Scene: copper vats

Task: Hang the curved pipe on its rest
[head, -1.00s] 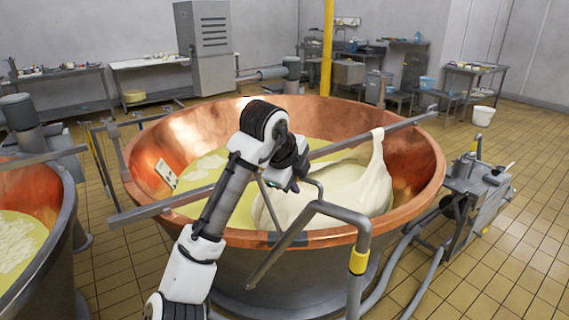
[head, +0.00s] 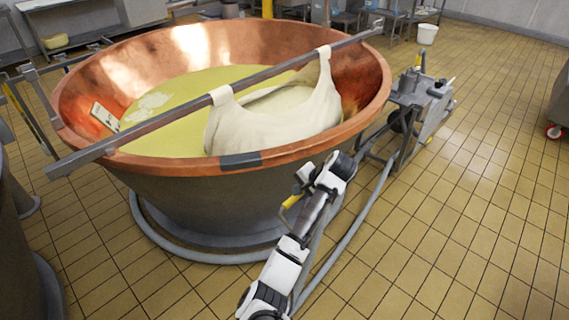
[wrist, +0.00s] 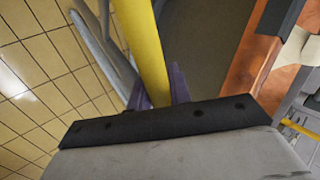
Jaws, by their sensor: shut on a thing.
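My gripper (wrist: 158,92) is shut on the yellow section of the curved pipe (wrist: 140,45), which runs between its purple fingers in the wrist view. In the head view, my gripper (head: 299,188) is low, outside the near right side of the copper vat, below its rim. A short yellow piece of the pipe (head: 291,201) shows beside it. My arm hides most of the pipe, so its curve and ends cannot be made out. I cannot identify the pipe's rest in these views.
The copper vat (head: 75,113) holds yellowish liquid and a white cloth bundle (head: 285,115) slung from a long bar (head: 150,125). A grey wheeled machine (head: 425,100) stands right of it. Hoses (head: 365,205) lie near my arm. Tiled floor (head: 480,240) is clear at right.

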